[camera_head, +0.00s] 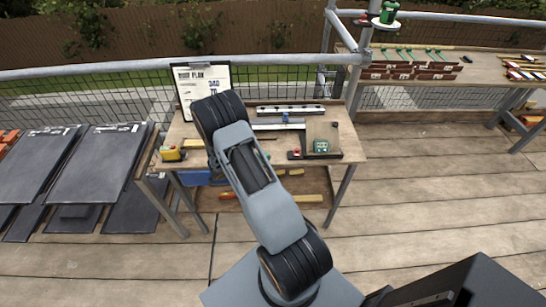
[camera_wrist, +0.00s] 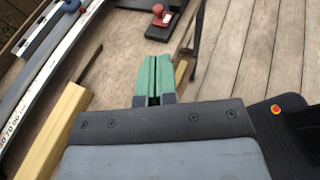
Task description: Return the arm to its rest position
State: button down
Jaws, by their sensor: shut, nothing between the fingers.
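My arm (camera_head: 255,190) rises from my base and reaches forward toward the workbench (camera_head: 353,146) in the head view. Its far end covers part of the bench, and my gripper is hidden there. In the wrist view, my gripper (camera_wrist: 160,62) shows its two green fingers side by side. They are shut with nothing between them. Beyond the fingertips are the wooden deck and part of a black tool with a red knob (camera_wrist: 158,12).
The bench holds a roof plan board (camera_head: 203,78), a yellow-and-red tool (camera_head: 172,154) and a green device (camera_head: 321,146). Dark slates (camera_head: 105,160) lean at left. A second bench stands at far right. In the wrist view, a timber piece (camera_wrist: 52,130) lies left of my gripper. Deck at right is clear.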

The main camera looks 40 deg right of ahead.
jog(key=shift+w+a+r, duration=0.1)
jog(key=shift+a, duration=0.25)
dwell(0.4)
jog(key=s+a+r+m+g+y, duration=0.2)
jog(key=s+a+m+g+y, duration=0.1)
jog(key=s+a+m+y, duration=0.45)
jog(key=s+a+r+m+t+y, duration=0.2)
jog(key=a+r, duration=0.5)
jog(key=r, duration=0.4)
jog(key=s+a+r+m+t+y, duration=0.2)
jog(key=a+r+m+t+y, duration=0.3)
jog(key=a+r+t, duration=0.3)
notch_tip(320, 180, up, 3)
jog(key=shift+f+m+t, duration=0.1)
jog(key=shift+m+t, duration=0.2)
jog(key=shift+m, duration=0.15)
jog(key=shift+s+d, duration=0.1)
jog(key=shift+d, duration=0.1)
